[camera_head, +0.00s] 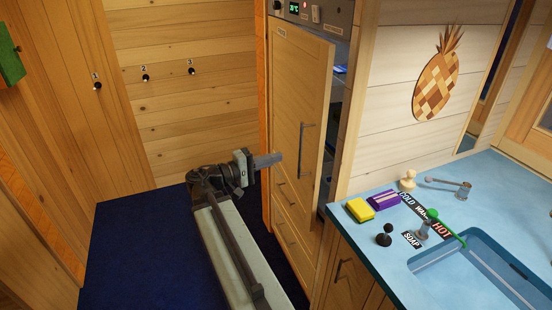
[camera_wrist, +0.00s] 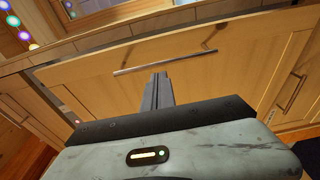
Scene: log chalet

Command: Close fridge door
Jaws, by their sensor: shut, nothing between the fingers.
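The wooden fridge door (camera_head: 300,110) stands ajar, with a gap along its right edge. A dark vertical bar handle (camera_head: 303,145) is on its outer face near that edge. Through the gap I see a dim interior (camera_head: 340,85) with a small blue item. My gripper (camera_head: 279,158) is shut and empty, in front of the door's outer face, left of the handle. In the wrist view, the shut fingers (camera_wrist: 156,92) point at a wooden panel (camera_wrist: 230,55) with a bar handle (camera_wrist: 165,63) just beyond the tips. I cannot tell whether they touch the door.
Drawers (camera_head: 291,235) sit below the door. A control panel (camera_head: 315,14) is above it. To the right is a blue counter (camera_head: 375,265) with a sink (camera_head: 480,270), a yellow sponge (camera_head: 360,209) and a purple packet (camera_head: 384,199). Dark blue floor (camera_head: 140,250) is clear to the left.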

